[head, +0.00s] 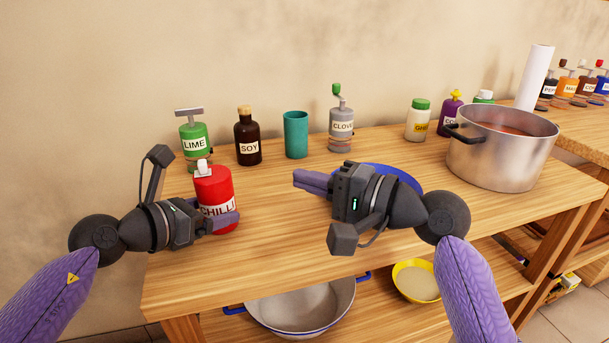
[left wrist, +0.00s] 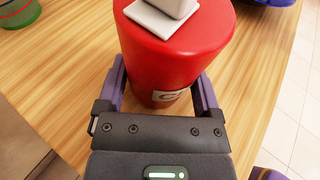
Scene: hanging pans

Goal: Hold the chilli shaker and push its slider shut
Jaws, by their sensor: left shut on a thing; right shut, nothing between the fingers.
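The chilli shaker (head: 213,186) is a red cylinder with a white label and a small white slider (head: 203,167) on its top. It stands upright at the left front of the table. My left gripper (head: 226,218) is shut around its lower body, with one purple finger on each side, as the left wrist view (left wrist: 160,95) shows. In that view the white slider piece (left wrist: 166,12) is cut off by the top edge, so its position is unclear. My right gripper (head: 312,182) is shut and empty, to the right of the shaker and apart from it, its fingers pointing left.
Behind stand a green lime grinder (head: 193,140), a soy bottle (head: 247,138), a teal cup (head: 295,135) and a clove grinder (head: 341,125). A blue plate (head: 400,178) is partly behind my right gripper. A large pot (head: 503,155) stands to the right.

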